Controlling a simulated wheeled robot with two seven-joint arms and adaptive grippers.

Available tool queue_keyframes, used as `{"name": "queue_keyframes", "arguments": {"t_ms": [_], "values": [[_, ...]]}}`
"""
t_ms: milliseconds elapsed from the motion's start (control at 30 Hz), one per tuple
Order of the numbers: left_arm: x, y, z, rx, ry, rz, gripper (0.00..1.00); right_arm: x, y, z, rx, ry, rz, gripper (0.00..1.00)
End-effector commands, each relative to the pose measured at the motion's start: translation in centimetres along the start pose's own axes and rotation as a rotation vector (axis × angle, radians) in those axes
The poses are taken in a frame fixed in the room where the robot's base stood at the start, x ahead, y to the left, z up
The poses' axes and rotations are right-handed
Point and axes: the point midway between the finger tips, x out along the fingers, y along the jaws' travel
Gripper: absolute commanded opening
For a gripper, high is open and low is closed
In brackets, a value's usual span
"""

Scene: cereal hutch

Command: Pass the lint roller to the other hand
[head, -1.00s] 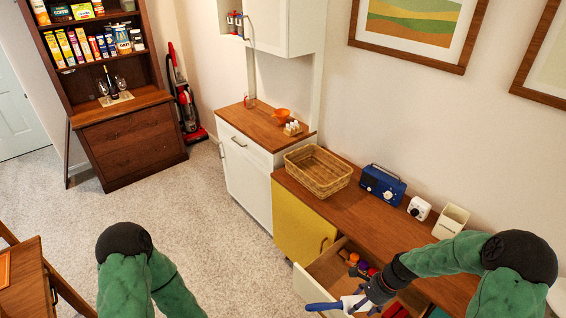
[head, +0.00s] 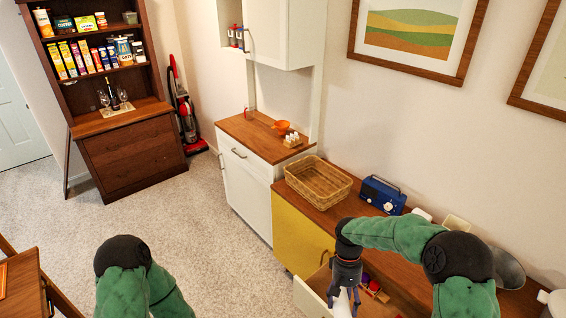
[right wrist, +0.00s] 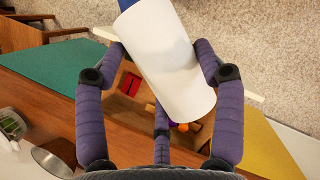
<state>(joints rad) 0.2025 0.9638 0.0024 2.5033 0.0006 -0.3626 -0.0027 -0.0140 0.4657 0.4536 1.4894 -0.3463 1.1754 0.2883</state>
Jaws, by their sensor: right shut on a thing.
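The lint roller has a white sticky roll and a blue handle. In the right wrist view its white roll (right wrist: 172,65) lies between the fingers of my right gripper (right wrist: 165,72), with part of the blue handle beyond it at the top edge. In the head view my right gripper (head: 345,288) points down above the open drawer, and a white bit of the roller (head: 341,305) shows below it. The right gripper is shut on the roller. Only a green part of my left arm shows in the head view; my left gripper is outside the picture.
Below the right gripper is an open drawer (head: 312,300) with red and other small items. The wooden counter holds a wicker basket (head: 318,182), a blue radio (head: 382,194) and a metal bowl (head: 507,268). A wooden table (head: 27,285) stands at lower left. Carpet (head: 190,220) between is clear.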

Motion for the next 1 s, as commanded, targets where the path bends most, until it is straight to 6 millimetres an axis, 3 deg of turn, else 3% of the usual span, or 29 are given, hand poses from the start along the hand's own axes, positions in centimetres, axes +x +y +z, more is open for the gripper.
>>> {"name": "queue_keyframes", "arguments": {"t_ms": [67, 700, 1000], "values": [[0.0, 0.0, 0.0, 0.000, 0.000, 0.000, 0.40, 0.1, 0.0, 0.0, 0.001, 0.001, -0.001, 0.34], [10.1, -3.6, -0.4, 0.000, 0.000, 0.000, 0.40, 10.0, 0.0, -4.1, 0.002, 0.000, -0.002, 0.34], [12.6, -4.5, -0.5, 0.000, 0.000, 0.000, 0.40, 12.4, 0.0, -5.1, 0.003, 0.001, -0.002, 0.34]]}}
